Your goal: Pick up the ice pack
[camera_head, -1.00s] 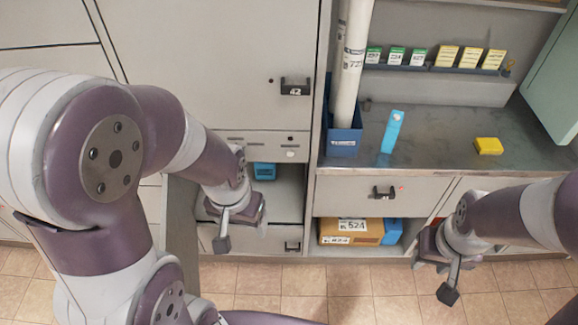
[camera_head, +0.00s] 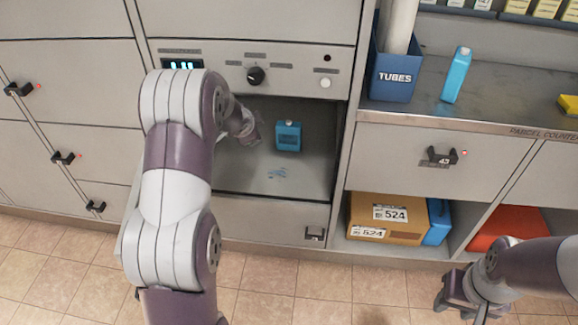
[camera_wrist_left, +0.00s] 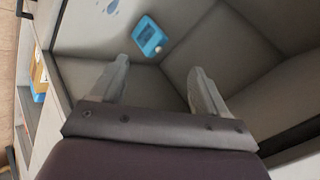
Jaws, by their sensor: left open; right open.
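A small blue block (camera_head: 288,136) with a dark patch, which looks like the ice pack, stands inside an open compartment (camera_head: 320,165). The blue block also shows in the left wrist view (camera_wrist_left: 149,36), beyond the fingertips. My left gripper (camera_wrist_left: 160,68) is open and empty, apart from the block; in the head view it is at the compartment's left side, partly hidden by my arm. My right gripper (camera_head: 462,300) is open, low at the right, away from the block. Another blue upright pack (camera_head: 456,75) stands on the counter; I cannot tell for certain which one is the ice pack.
A control panel with a black knob (camera_head: 256,75) is above the compartment, bounding it. A blue TUBES bin (camera_head: 393,77) stands on the counter (camera_head: 500,98). A cardboard box (camera_head: 385,218), a blue item (camera_head: 437,222) and a red item (camera_head: 508,225) are on the lower shelf.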

